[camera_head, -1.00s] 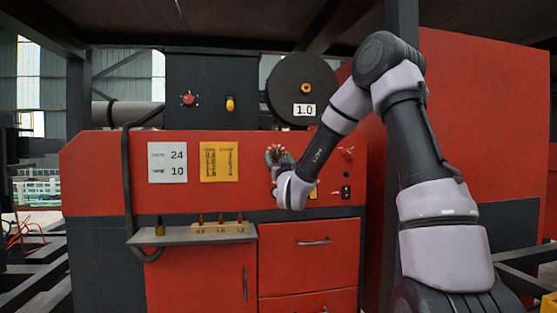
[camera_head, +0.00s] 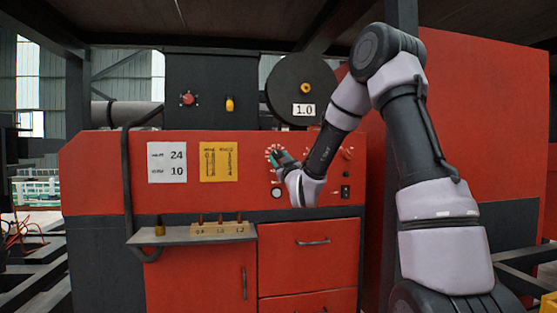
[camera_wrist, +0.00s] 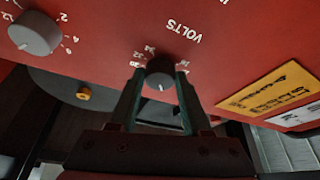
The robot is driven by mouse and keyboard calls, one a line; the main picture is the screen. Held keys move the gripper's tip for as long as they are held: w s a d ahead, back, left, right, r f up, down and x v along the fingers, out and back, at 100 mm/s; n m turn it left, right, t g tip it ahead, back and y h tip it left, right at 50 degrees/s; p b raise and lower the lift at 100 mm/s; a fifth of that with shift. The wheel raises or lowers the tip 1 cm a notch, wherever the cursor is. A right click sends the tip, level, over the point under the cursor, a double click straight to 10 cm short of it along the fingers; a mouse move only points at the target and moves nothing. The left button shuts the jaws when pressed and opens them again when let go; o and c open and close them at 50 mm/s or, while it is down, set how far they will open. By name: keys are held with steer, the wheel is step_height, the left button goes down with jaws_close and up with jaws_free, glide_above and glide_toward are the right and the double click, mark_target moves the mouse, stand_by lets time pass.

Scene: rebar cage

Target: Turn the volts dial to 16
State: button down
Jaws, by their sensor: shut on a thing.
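The volts dial (camera_wrist: 160,70) is a dark round knob on the red panel, under the upside-down word VOLTS in the wrist view. Its white pointer mark faces down in that view, toward my gripper's palm. My gripper (camera_wrist: 160,76) is shut on the dial, one finger on each side. Small numerals show around the dial's edge, partly hidden by the fingers and too small to read surely. In the head view my gripper (camera_head: 274,156) is at the panel, tilted, and covers much of the dial; some white scale marks show around it.
A second grey dial (camera_wrist: 35,33) with white numerals is on the same panel. A white card (camera_head: 167,162) reading 24 and 10 and a yellow placard (camera_head: 219,161) are left of my gripper. A shelf (camera_head: 180,237) with a labelled block (camera_head: 222,229) juts out below.

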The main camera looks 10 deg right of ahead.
steer(key=n+y, duration=0.1)
steer(key=n, duration=0.2)
steer(key=n+g+y, duration=0.1)
steer(key=n, duration=0.2)
steer(key=shift+d+r+g+y, duration=0.2)
steer(key=shift+g+y, duration=0.1)
steer(key=shift+y, duration=0.1)
steer(key=n+g, duration=0.1)
steer(key=n, duration=0.2)
steer(key=n+g+y, duration=0.1)
steer(key=n, duration=0.2)
steer(key=shift+d+r+n, duration=0.15)
steer(key=shift+r+n, duration=0.05)
steer(key=shift+n, duration=0.1)
steer(key=n+g, duration=0.1)
steer(key=n, duration=0.3)
steer(key=shift+r+n+g, duration=0.2)
steer(key=shift+n+g, duration=0.1)
steer(key=shift+g, duration=0.1)
steer(key=n+g, duration=0.1)
steer(key=n, duration=0.1)
steer(key=n+h, duration=0.1)
steer(key=n, duration=0.1)
steer(key=shift+r+g, duration=0.15)
steer(key=shift+g, duration=0.25)
steer(key=shift+n, duration=0.3)
steer(key=shift+c, duration=1.8)
jaws_free()
